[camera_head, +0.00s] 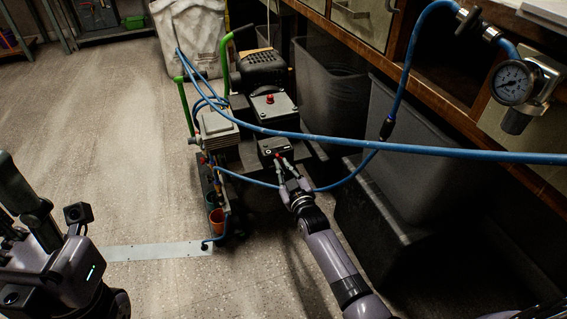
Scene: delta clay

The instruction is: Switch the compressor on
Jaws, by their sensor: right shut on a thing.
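The compressor (263,60) stands at the centre, with a black ribbed motor, green handles and a grey-topped housing with a red knob (269,98). A black box (268,147) sits at its near end. My right gripper (280,162) reaches the near side of this box. Its fingers are close together at a small red part there, shut on what looks like the switch; the fingers hide most of it. My left arm (68,268) is at the lower left, away from the compressor. Its fingers cannot be made out clearly.
A blue hose (420,149) crosses in front of the compressor and above my right forearm. A pressure gauge (512,82) hangs at the upper right. Grey bins (405,180) stand under the wooden bench right of the compressor. The floor (100,130) at left is clear.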

